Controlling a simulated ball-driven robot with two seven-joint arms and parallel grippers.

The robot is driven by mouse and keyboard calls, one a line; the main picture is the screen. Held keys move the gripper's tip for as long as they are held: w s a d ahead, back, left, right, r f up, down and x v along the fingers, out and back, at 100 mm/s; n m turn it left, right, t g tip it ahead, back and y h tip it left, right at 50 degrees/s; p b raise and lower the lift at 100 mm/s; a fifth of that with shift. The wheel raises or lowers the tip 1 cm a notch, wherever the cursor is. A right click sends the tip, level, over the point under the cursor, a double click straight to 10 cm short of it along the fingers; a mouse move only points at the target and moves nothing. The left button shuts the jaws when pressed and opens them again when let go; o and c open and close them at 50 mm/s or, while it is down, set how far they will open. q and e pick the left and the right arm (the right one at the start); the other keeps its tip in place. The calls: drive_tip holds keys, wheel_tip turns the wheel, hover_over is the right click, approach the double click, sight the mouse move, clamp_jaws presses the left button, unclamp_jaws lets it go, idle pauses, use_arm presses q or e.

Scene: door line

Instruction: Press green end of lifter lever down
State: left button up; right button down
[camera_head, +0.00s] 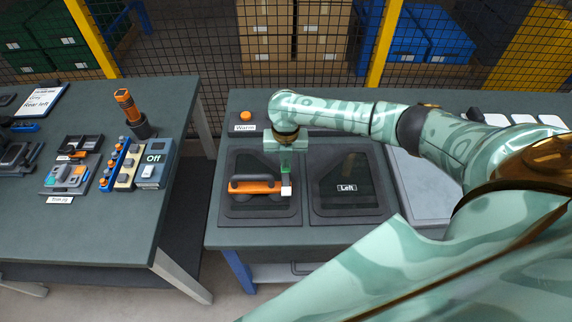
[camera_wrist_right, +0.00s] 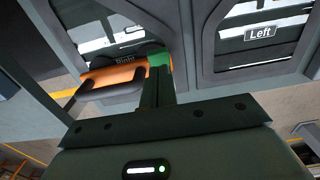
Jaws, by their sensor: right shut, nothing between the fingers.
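The lifter lever (camera_head: 255,187) is an orange bar with a dark handle, lying across the left of two dark framed panels (camera_head: 230,212). In the right wrist view the orange bar (camera_wrist_right: 112,76) has a green end (camera_wrist_right: 159,59), and the panel label reads "Right". My right gripper (camera_head: 286,177) points down at the lever's right end, shut and empty. In the wrist view its fingertips (camera_wrist_right: 157,72) overlap the green end; I cannot tell whether they touch. In the head view the gripper mostly hides this end. My left gripper is not in view.
A second panel labelled "Left" (camera_head: 347,187) lies just right. An orange button (camera_head: 246,116) with a "Warm" label sits behind. A separate table (camera_head: 110,225) at left holds a switch marked "Off" (camera_head: 152,172) and an orange-handled tool (camera_head: 127,105). Mesh fencing (camera_head: 210,50) stands behind.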

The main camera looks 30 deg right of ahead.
sight(286, 170)
drive_tip(key=shift+f+b, duration=0.95)
drive_tip(key=shift+f, duration=0.55)
idle(0.8)
wheel_tip(286, 170, up, 7)
drive_tip(key=p, duration=0.7)
drive_tip(key=shift+r+p, duration=0.15)
drive_tip(key=shift+p, duration=0.2)
